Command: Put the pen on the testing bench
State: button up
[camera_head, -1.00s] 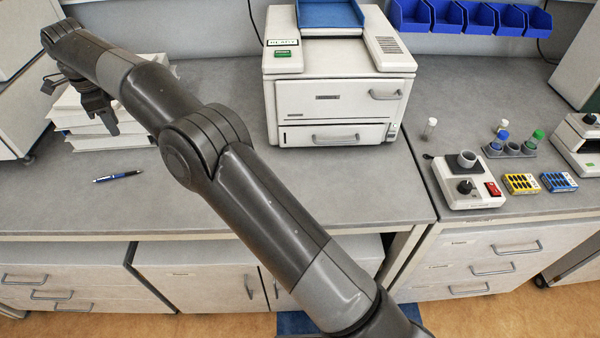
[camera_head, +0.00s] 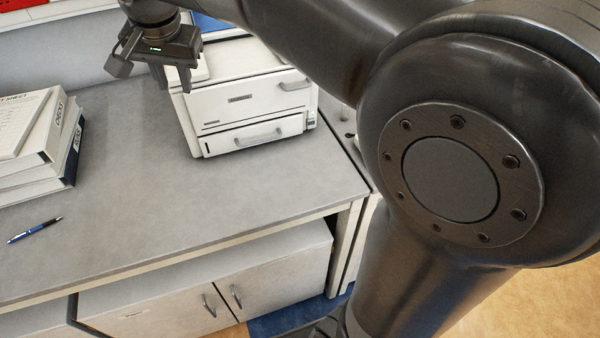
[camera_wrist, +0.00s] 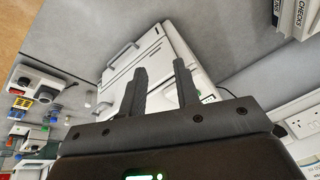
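The blue and silver pen (camera_head: 35,230) lies on the grey left bench (camera_head: 230,185), in front of the binders. My gripper (camera_head: 173,78) is in the air before the white printer-like machine (camera_head: 245,105), well away from the pen. Its two fingers stand apart with nothing between them; the wrist view also shows them open and empty (camera_wrist: 162,88). The right-hand bench with testing equipment, which I take to be the testing bench, is mostly hidden by my arm in the head view. Its equipment (camera_wrist: 35,85) shows at the left of the wrist view.
Stacked binders (camera_head: 40,140) stand at the left of the left bench. The bench top between the binders and machine is clear. Cabinets (camera_head: 215,285) are below. Small coloured vials and trays (camera_wrist: 45,97) stand among the testing equipment. A wall socket panel (camera_wrist: 300,120) shows at right.

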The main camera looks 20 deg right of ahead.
jog(key=s+d+f+n+t, duration=0.1)
jog(key=s+d+f+n, duration=0.1)
jog(key=s+d+f, duration=0.3)
jog(key=s+d+f+n+t, duration=0.1)
jog(key=s+d+f, duration=0.5)
jog(key=s+d, duration=0.6)
jog(key=s+n, duration=0.1)
jog(key=s, duration=0.2)
jog(key=shift+d+n+h, duration=0.15)
jog(key=shift+n+h, duration=0.15)
jog(key=shift+n, duration=0.1)
jog(key=shift+o, duration=0.2)
jog(key=shift+s, duration=0.1)
